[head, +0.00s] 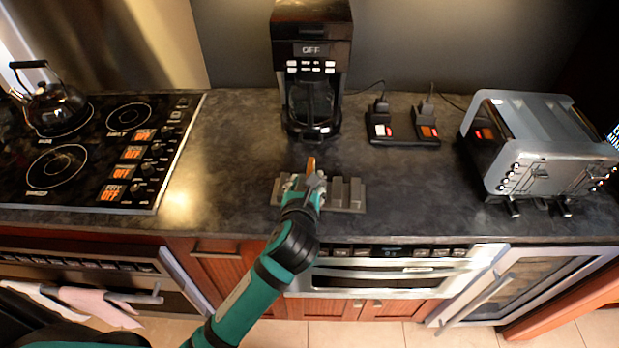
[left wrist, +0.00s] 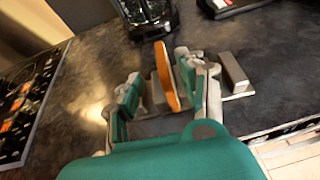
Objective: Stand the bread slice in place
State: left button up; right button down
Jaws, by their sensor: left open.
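The bread slice (head: 311,165) is a thin orange-brown slab. In the left wrist view the bread slice (left wrist: 166,75) stands nearly upright, seen edge-on, at the grey slotted rack (head: 354,195). Its lower edge is partly hidden, so I cannot tell how deep it sits in a slot. The rack also shows in the left wrist view (left wrist: 235,75). My left gripper (head: 308,182) is over the left part of the rack. In the left wrist view my left gripper (left wrist: 157,78) is open, with a finger on each side of the slice; the right finger is closer to it.
A coffee maker (head: 311,75) stands behind the rack. A power strip (head: 403,126) with plugs and a toaster (head: 540,140) are to the right. A stove (head: 95,150) with a kettle (head: 50,105) is at left. The counter (head: 225,165) left of the rack is clear.

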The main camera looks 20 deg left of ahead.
aim_at(310, 170)
pick_arm(q)
jog(key=shift+x, duration=0.75)
jog(key=shift+w+f, duration=0.15)
jog(key=shift+w, duration=0.25)
jog(key=shift+w+a+p, duration=0.1)
jog(key=shift+w+p, duration=0.2)
jog(key=shift+w, duration=0.05)
jog(key=p+x, duration=0.1)
jog(key=x, duration=0.2)
jog(key=shift+w, duration=0.3)
jog(key=shift+w+a+f, duration=0.1)
jog(key=shift+w+f, duration=0.1)
jog(key=shift+w, duration=0.25)
grip_shut()
pick_arm(e)
jog(key=shift+w+a+r, duration=0.2)
jog(key=shift+a+r, duration=0.05)
jog(key=shift+r, duration=0.2)
jog(key=shift+w+a+r, duration=0.15)
jog(key=shift+a+r, duration=0.1)
jog(key=shift+r, duration=0.15)
